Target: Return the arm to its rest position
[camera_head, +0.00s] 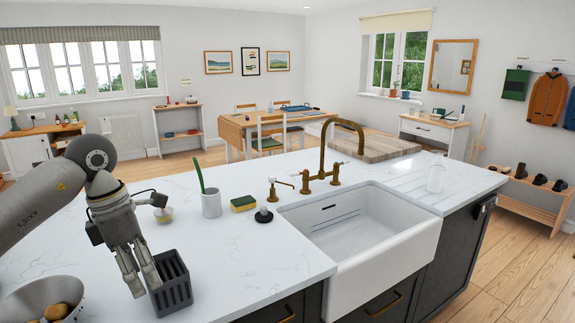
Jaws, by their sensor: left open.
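My left arm (40,208) comes in from the left over the white counter, bent downward at the wrist. My left gripper (146,288) points down with its fingers apart and nothing seen between them. It is just to the left of a dark grey slotted caddy (174,290) and overlaps its edge in the picture; I cannot tell whether they touch. My right gripper is not in view.
A metal bowl (22,303) with brown items is at lower left. A white cup (211,206) with a green handle, a sponge (243,203), a dark stopper (263,215) and a brass tap (322,178) stand near the white sink (385,258). The counter behind the gripper is mostly clear.

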